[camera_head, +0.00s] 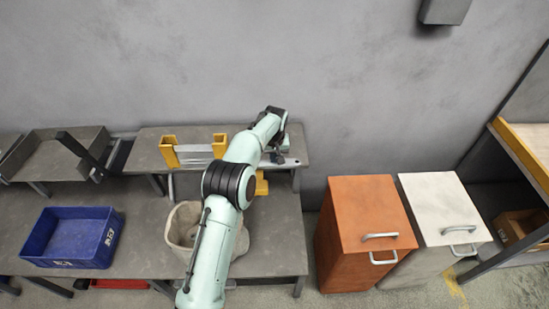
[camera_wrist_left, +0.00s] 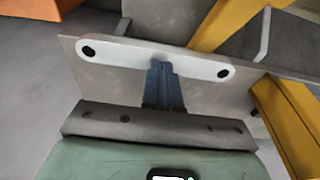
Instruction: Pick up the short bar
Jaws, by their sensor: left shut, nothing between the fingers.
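The short bar (camera_wrist_left: 120,52) is a pale flat strip with rounded ends and a dark hole near each end. In the left wrist view it lies on the grey raised shelf (camera_wrist_left: 90,82), near its edge. My left gripper (camera_wrist_left: 160,68) has its blue fingers together, with nothing held. The fingertips overlap the middle of the bar in that view; whether they touch it I cannot tell. In the head view the left gripper (camera_head: 278,157) is at the right end of the shelf, and I cannot make out the bar there. My right gripper is not in view.
A yellow holder (camera_head: 168,152) stands on the shelf, left of my arm. A beige bin (camera_head: 180,228) and a blue crate (camera_head: 72,238) stand on the lower bench. Orange (camera_head: 365,215) and white (camera_head: 440,205) cabinets stand to the right.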

